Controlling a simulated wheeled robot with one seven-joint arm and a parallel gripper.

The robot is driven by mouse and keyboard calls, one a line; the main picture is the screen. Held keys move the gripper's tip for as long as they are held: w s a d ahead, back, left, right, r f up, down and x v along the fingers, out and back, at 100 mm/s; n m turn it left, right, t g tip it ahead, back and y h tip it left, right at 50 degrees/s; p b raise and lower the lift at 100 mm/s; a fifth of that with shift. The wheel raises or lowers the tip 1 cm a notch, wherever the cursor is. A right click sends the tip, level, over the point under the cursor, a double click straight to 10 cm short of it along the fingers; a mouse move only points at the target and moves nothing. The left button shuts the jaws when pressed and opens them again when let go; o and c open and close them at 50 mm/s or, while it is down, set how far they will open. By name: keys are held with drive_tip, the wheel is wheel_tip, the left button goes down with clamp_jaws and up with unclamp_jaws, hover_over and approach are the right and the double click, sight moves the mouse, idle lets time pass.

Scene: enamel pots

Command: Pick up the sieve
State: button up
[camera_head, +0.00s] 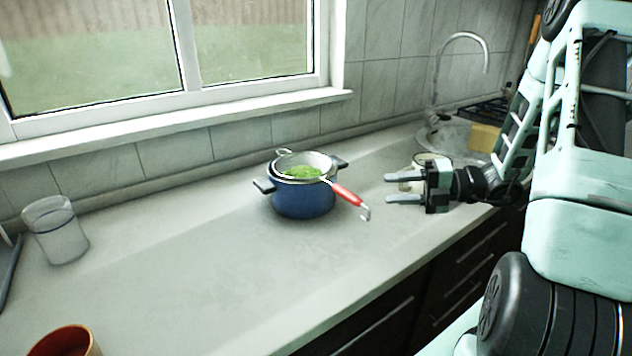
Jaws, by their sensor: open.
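The sieve (319,163) rests across the top of a blue enamel pot (301,201) with dark side handles. Its red handle (346,194) sticks out to the lower right, over the counter, and ends in a metal hook. Green stuff (300,173) lies in the sieve's bowl. My gripper (389,189) is open and empty, to the right of the red handle and apart from it. Its two fingers point left towards the pot.
A clear glass (57,232) stands at the left and an orange-brown cup (66,343) at the front left. A pale mug (430,161) stands right behind my gripper. A sink tap (459,40) is at the back right. The counter (190,275) in front of the pot is clear.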

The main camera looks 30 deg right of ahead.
approach(340, 187)
drive_tip(key=w+a+f, duration=0.2)
drive_tip(key=w+a, duration=0.1)
drive_tip(key=x, duration=0.5)
drive_tip(key=shift+w+a+r, duration=0.1)
drive_tip(key=shift+w+a, duration=0.05)
drive_tip(key=shift+a, duration=0.2)
clamp_jaws()
